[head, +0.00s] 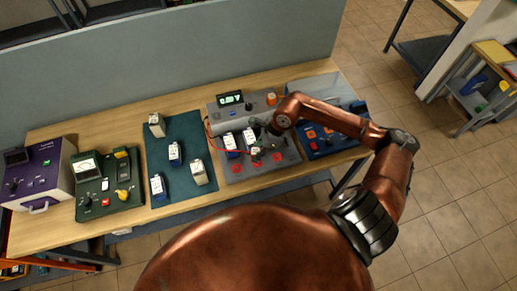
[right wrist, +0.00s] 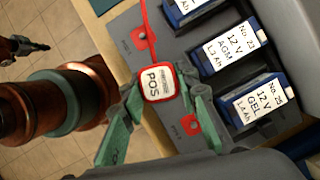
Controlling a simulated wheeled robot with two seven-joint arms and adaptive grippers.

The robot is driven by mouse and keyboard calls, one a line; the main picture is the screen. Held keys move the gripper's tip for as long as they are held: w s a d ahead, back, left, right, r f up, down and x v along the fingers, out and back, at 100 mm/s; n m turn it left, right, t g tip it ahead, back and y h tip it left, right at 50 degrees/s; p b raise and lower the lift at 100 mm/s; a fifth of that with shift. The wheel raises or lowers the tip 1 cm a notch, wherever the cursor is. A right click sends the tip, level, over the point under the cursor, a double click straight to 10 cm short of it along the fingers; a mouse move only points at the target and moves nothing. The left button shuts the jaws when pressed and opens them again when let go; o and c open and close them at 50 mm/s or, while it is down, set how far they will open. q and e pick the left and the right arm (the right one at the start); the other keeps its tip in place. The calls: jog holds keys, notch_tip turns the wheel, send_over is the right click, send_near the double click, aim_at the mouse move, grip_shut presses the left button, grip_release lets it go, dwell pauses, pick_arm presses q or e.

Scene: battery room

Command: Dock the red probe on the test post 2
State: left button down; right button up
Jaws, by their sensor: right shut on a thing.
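My right gripper (right wrist: 157,108) is shut on the red probe (right wrist: 158,82), whose white label reads POS. A red lead runs up from the probe in the right wrist view. In the head view the right gripper (head: 257,154) is over the front of the grey tester (head: 236,174), which has three red patches in a row. In the right wrist view one red patch (right wrist: 140,40) lies above the probe and another (right wrist: 190,124) below it. The probe hides what is under it, and I cannot tell whether it touches a post.
Labelled batteries (right wrist: 229,49) (right wrist: 258,104) stand in the tester beside the probe. More batteries stand on a dark mat (head: 183,126) to the left. A green meter (head: 105,192) and purple unit (head: 33,182) are farther left. A blue unit (head: 325,146) is on the right.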

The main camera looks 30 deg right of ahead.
jog(key=shift+d+m, duration=0.4)
jog(key=shift+m, duration=0.2)
jog(key=shift+f, duration=0.1)
jog(key=shift+f+b, duration=1.45)
jog(key=shift+f, duration=1.35)
jog(key=shift+b, duration=0.4)
jog(key=shift+f+b, duration=0.55)
jog(key=shift+f, duration=0.05)
jog(key=o, duration=0.9)
